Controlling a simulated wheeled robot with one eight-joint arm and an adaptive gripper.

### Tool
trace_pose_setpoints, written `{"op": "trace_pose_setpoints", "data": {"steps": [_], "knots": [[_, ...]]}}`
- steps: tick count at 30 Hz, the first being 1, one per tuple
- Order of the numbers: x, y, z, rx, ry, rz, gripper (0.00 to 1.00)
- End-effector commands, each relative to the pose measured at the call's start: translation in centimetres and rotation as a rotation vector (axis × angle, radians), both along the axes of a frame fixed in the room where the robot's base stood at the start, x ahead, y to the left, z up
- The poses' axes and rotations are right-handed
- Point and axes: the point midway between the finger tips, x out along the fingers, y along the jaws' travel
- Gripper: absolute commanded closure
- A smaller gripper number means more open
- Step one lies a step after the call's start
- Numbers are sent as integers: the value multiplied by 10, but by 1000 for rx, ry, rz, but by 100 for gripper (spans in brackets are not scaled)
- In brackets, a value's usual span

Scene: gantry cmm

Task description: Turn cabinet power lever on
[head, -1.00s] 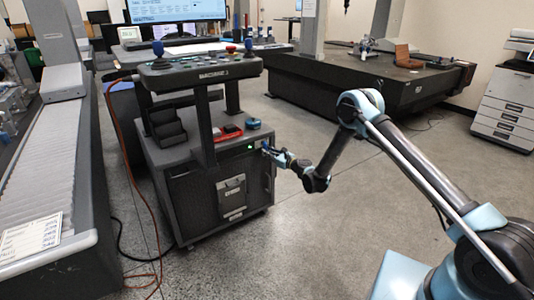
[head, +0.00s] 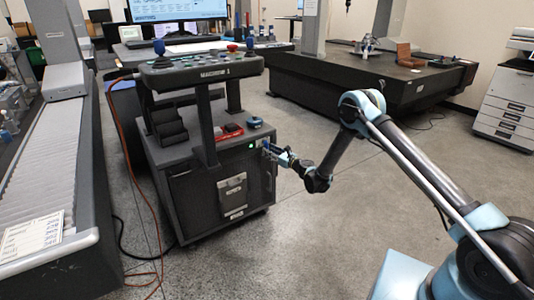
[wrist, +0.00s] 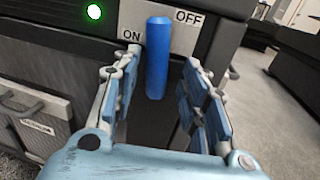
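The power lever (wrist: 157,55) is a blue rounded bar on the cabinet (head: 205,195). In the wrist view it points straight up and down in the picture, in front of a pale plate (wrist: 183,38) marked ON at left and OFF at right. My gripper (wrist: 160,75) is open, with one finger on each side of the lever. Gaps show between the lever and both fingers, so I see no contact. In the head view my gripper (head: 281,154) is at the cabinet's upper right front corner; the lever is small there.
A green light (wrist: 95,12) glows left of the plate. A control console (head: 200,70) stands above the cabinet. Open floor (head: 310,225) lies right of the cabinet; an orange cable (head: 130,170) runs at its left.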

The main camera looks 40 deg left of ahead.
Motion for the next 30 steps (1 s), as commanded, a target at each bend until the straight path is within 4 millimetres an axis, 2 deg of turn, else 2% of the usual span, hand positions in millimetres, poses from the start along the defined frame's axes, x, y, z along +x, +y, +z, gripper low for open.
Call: {"op": "trace_pose_setpoints", "data": {"steps": [9, 22, 30], "knots": [[-5, -1, 0, 0, -2, 8, 60], [-13, -58, -1, -1, -1, 6, 60], [-15, -71, -1, -1, 0, 6, 60]]}}
